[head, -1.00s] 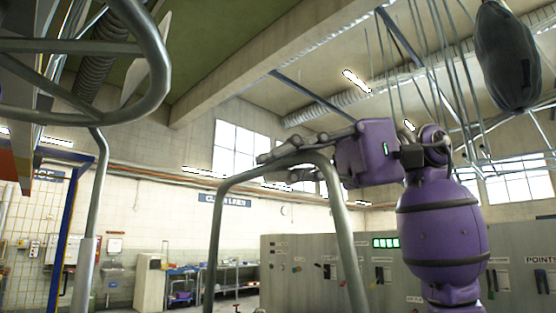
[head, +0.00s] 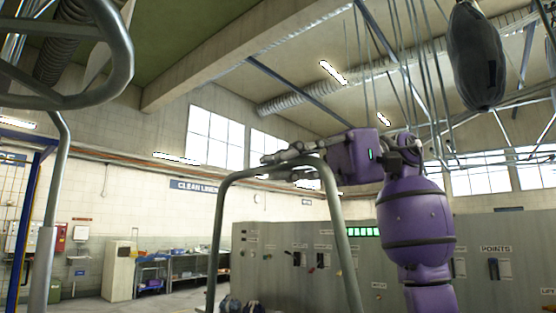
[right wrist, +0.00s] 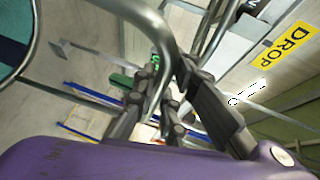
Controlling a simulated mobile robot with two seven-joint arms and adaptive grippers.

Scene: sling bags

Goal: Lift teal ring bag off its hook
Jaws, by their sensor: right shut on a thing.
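My right gripper (head: 290,162) is at the top of a grey metal tube arch (head: 214,235), whose lower ends run out of the head view. In the right wrist view its dark fingers (right wrist: 165,105) are closed around a curved grey tube (right wrist: 152,42). A teal surface with a grey rim (right wrist: 14,40) is cut off at the left edge there; I cannot tell whether it is the teal ring bag. No teal bag or hook shows clearly in the head view. My left gripper is not in view.
A dark grey bag (head: 478,58) hangs at the upper right. A thick bent metal tube (head: 122,55) is close at the upper left. Grey cabinets (head: 300,262) stand behind the arch. A yellow DROP sign (right wrist: 287,45) shows in the wrist view.

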